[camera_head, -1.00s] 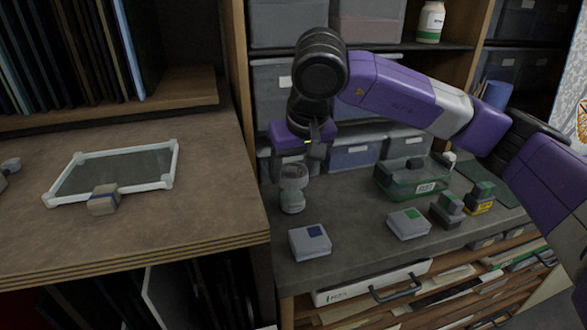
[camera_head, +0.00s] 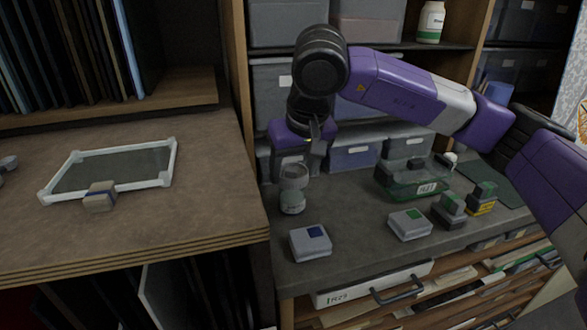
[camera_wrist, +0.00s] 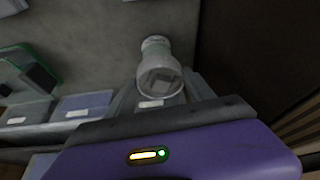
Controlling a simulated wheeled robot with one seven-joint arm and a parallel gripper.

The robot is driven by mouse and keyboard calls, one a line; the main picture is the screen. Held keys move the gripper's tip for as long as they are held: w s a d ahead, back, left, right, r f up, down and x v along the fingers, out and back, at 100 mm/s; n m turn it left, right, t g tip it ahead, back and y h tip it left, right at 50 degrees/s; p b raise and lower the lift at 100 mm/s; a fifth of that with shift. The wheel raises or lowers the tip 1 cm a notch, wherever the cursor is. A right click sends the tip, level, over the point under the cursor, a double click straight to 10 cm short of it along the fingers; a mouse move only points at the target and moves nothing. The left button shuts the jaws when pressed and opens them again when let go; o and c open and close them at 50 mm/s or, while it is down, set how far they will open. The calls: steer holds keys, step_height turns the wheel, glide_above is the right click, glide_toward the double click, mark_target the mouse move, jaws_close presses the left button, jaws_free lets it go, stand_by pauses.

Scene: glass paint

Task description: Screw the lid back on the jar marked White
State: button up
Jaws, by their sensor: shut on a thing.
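A small pale jar (camera_head: 292,204) with a greenish band stands upright on the grey worktop, left of centre in the head view. Its label is too small to read there. A wider, greyish round lid (camera_head: 294,182) sits at the jar's top; I cannot tell whether it rests on the jar or is just above it. My gripper (camera_head: 293,167) points down over the jar and is shut on the lid. In the wrist view the round lid (camera_wrist: 160,82) is between the fingers, with part of the jar (camera_wrist: 156,44) beyond it.
Two white boxes, one with a blue square (camera_head: 310,242) and one with a green square (camera_head: 409,224), lie in front. A green case (camera_head: 410,180) and small dark stamps (camera_head: 449,209) stand right. Storage bins (camera_head: 354,152) are behind. A brown table (camera_head: 130,235) borders the left.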

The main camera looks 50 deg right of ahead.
steer(key=shift+f+b, duration=0.85)
steer(key=shift+b, duration=1)
stand_by(1.6)
steer(key=shift+f, duration=0.1)
steer(key=shift+w+a+m+g+h+b, duration=0.1)
steer(key=shift+m+g+h+b, duration=0.25)
steer(key=shift+m+b, duration=0.7)
steer(key=shift+a+m+g+h+b, duration=0.1)
steer(key=shift+m+g+h+b, duration=0.3)
steer(key=shift+m, duration=1.15)
